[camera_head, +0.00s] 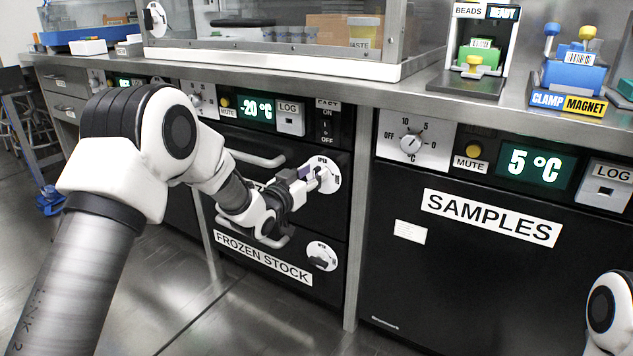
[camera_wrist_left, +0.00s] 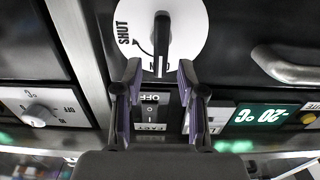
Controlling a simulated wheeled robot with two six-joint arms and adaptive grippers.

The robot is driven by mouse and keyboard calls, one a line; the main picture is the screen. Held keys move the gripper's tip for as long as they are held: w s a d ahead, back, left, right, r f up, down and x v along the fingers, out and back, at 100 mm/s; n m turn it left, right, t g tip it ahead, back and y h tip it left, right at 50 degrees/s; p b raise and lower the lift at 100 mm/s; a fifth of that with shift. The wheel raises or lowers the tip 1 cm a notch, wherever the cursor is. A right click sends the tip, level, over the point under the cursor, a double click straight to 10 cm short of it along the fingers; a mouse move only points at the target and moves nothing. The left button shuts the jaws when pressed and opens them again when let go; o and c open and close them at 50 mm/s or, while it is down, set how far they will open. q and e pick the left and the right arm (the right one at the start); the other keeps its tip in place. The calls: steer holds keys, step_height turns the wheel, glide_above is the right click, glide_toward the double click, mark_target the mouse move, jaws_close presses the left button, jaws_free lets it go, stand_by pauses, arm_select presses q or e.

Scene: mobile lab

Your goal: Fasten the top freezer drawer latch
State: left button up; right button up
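The top freezer drawer latch (camera_head: 332,176) is a white round dial on the upper black drawer front below the -20 °C display. In the left wrist view, which is upside down, its black lever (camera_wrist_left: 162,38) stands upright in the picture with one end by the partly hidden OPEN marking; SHUT is at the side. My left gripper (camera_head: 308,178) is in front of the dial. In the wrist view its purple-padded fingers (camera_wrist_left: 158,70) are spread apart, with the lever's near end between or just beyond the tips; contact cannot be told. My right gripper is out of view.
A lower drawer latch (camera_head: 321,256) sits beside the FROZEN STOCK label (camera_head: 262,257). The upper drawer handle (camera_head: 257,158) is left of my gripper. The black SAMPLES door (camera_head: 480,270) stands to the right. The steel counter (camera_head: 400,90) overhangs above.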

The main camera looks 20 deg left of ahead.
mark_target(332, 178)
arm_select(q)
steer(key=shift+x, duration=1.15)
jaws_close()
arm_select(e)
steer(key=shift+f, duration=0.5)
